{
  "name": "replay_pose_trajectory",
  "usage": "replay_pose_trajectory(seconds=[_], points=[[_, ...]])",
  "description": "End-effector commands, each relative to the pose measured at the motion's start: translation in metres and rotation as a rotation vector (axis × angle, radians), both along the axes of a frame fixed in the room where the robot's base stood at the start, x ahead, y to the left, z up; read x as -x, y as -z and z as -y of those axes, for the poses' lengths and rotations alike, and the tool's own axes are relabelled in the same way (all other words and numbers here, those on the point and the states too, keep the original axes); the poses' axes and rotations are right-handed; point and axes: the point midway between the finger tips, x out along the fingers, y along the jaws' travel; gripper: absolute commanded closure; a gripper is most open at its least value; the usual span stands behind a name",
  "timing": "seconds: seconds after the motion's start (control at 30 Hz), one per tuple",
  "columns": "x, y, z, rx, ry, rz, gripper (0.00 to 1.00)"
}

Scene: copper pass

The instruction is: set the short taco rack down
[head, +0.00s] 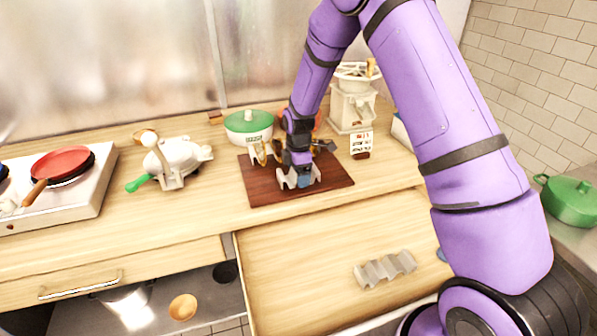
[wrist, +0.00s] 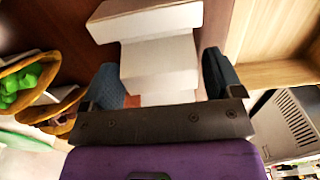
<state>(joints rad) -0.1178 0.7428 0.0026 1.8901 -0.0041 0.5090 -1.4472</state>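The short taco rack is a small pale zigzag piece (head: 284,181), over the front middle of the dark red-brown board (head: 335,184). My gripper (head: 299,178) points down at it. In the wrist view the white stepped rack (wrist: 160,62) lies between the two blue-grey fingertips of my gripper (wrist: 165,85), which are shut on its sides. The board (wrist: 62,22) shows beneath it. I cannot tell whether the rack touches the board or hangs just above it. My arm hides part of the board.
Filled tacos (wrist: 25,82) stand close left in the wrist view. A green-lidded bowl (head: 248,124), a white press (head: 352,105) and a small sign (head: 360,144) stand behind the board. A longer grey rack (head: 385,268) lies in the open drawer (head: 290,270).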

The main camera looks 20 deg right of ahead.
Motion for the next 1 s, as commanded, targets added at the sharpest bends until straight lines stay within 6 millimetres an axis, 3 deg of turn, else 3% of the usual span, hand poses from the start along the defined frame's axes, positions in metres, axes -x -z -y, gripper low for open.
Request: replay_pose_trajectory(seconds=[0.3,0.47,1.0], points=[[0.000,-0.001,0.000,0.000,0.000,0.001,0.04],[-0.001,-0.012,0.000,-0.001,0.000,0.003,0.04],[0.000,-0.108,0.000,-0.001,0.000,0.002,0.04]])
